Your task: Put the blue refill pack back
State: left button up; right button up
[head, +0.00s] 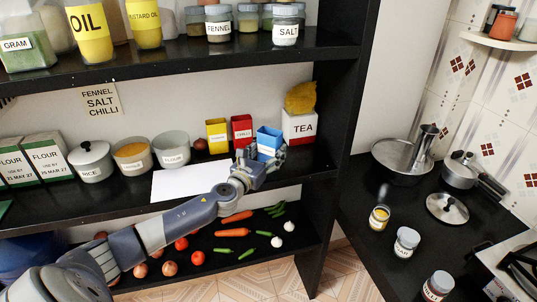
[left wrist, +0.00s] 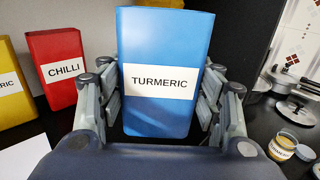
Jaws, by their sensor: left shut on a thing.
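The blue refill pack (head: 268,139), labelled TURMERIC, is upright on or just above the middle shelf, right of the red CHILLI pack (head: 241,130). I cannot tell whether its base touches the shelf. My left gripper (head: 262,162) is shut on it, with fingers on both sides. In the left wrist view the blue pack (left wrist: 163,45) fills the middle between the fingers (left wrist: 160,100), with its label facing the camera. The yellow pack (head: 217,136) stands left of the red one. The red pack (left wrist: 58,68) also shows in the left wrist view, apart from the blue one. My right gripper is out of view.
The TEA box (head: 299,128) with a yellow bag (head: 300,97) on top stands close behind and right of the blue pack. A white sheet (head: 180,183) lies left of the gripper. The dark shelf post (head: 343,110) is to the right. Counter (head: 395,215) holds pans and jars.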

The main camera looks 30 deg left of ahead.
aim_at(269, 155)
pick_arm(q)
jog(key=shift+w+a+f, duration=0.1)
jog(key=shift+w+a, duration=0.3)
jog(key=shift+w, duration=0.2)
jog(key=shift+w+a+f, duration=0.1)
jog(key=shift+w+a, duration=0.3)
jog(key=shift+w, duration=0.15)
notch_tip(269, 155, down, 3)
jog(key=shift+f+b, duration=0.1)
jog(key=shift+b, duration=0.65)
jog(key=shift+f, duration=0.1)
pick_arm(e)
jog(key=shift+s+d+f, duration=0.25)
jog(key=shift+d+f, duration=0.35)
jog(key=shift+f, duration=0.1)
pick_arm(q)
jog(key=shift+f, duration=0.15)
jog(key=o, duration=1.2)
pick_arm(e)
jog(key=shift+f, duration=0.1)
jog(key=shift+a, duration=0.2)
